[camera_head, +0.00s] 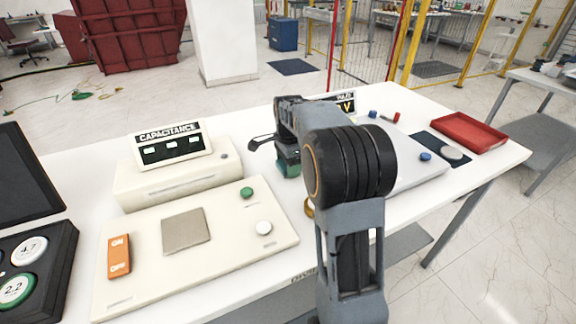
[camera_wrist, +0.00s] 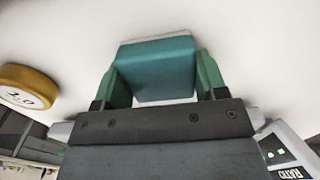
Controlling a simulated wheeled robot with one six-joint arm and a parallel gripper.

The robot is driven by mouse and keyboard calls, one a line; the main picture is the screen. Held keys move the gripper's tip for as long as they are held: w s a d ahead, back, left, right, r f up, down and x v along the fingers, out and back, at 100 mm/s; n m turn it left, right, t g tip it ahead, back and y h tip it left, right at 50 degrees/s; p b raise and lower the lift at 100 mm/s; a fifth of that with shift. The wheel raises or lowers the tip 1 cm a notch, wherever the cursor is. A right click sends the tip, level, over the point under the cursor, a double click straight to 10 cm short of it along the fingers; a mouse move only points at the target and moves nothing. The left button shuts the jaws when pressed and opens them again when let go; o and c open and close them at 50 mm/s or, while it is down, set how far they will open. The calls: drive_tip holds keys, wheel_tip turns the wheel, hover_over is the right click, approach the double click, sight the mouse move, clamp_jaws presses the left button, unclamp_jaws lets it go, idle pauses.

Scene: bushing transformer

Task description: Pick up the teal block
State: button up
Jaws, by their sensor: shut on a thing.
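The teal block (camera_wrist: 155,72) sits between the two green fingers of my gripper (camera_wrist: 158,80) in the wrist view, with a finger against each side. The gripper is shut on it. In the head view my gripper (camera_head: 287,162) is over the white table, right of the capacitance meter, and my arm hides much of it. The block is mostly hidden there. I cannot tell whether the block touches the table.
A round yellow-brown weight (camera_wrist: 28,86) marked 1.0 lies left of the gripper in the wrist view. The capacitance meter (camera_head: 165,165) and its panel (camera_head: 130,240) stand left. A red tray (camera_head: 468,132) lies at the table's right. A black case (camera_head: 62,238) is front left.

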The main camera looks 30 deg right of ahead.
drive_tip(key=shift+r, duration=0.2)
drive_tip(key=shift+r, duration=0.2)
wheel_tip(320, 180, up, 2)
drive_tip(key=shift+r, duration=0.15)
drive_tip(key=s+d+r, duration=0.2)
drive_tip(key=s+r, duration=0.8)
drive_tip(key=s, duration=0.3)
drive_tip(key=shift+s+d, duration=0.35)
drive_tip(key=shift+s, duration=0.05)
